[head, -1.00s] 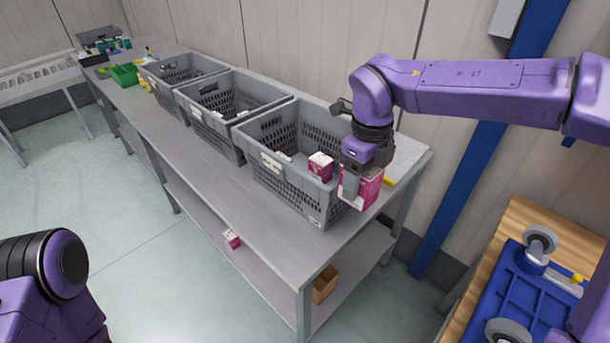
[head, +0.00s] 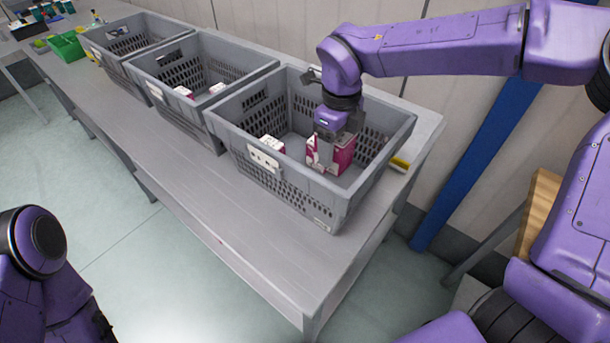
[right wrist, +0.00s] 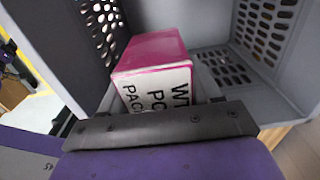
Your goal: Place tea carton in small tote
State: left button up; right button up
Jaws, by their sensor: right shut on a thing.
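A pink-and-white carton (head: 341,157) is inside the nearest grey tote (head: 285,187), at its right half. My right gripper (head: 327,136) points down into this tote and is shut on the carton. In the right wrist view the carton (right wrist: 155,72) shows a pink face and a white face with black print, with perforated tote walls around it. I cannot tell whether it touches the tote floor. My left arm shows at the lower left; its gripper is out of view.
A smaller white carton (head: 270,145) lies in the same tote, left of my gripper. Two more grey totes (head: 190,72) (head: 128,42) stand further left, and a green bin (head: 68,46) beyond them. A yellow item (head: 400,163) lies right of the nearest tote. The table front (head: 230,215) is clear.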

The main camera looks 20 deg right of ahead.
aim_at(334, 161)
notch_tip(334, 161, down, 5)
jog(key=shift+r+b, duration=0.2)
jog(key=shift+b, duration=0.85)
notch_tip(334, 161, down, 10)
jog(key=shift+f+p, duration=0.1)
jog(key=shift+p, duration=0.6)
pick_arm(q)
jog(key=shift+f, duration=0.9)
pick_arm(e)
jog(key=o, duration=1.2)
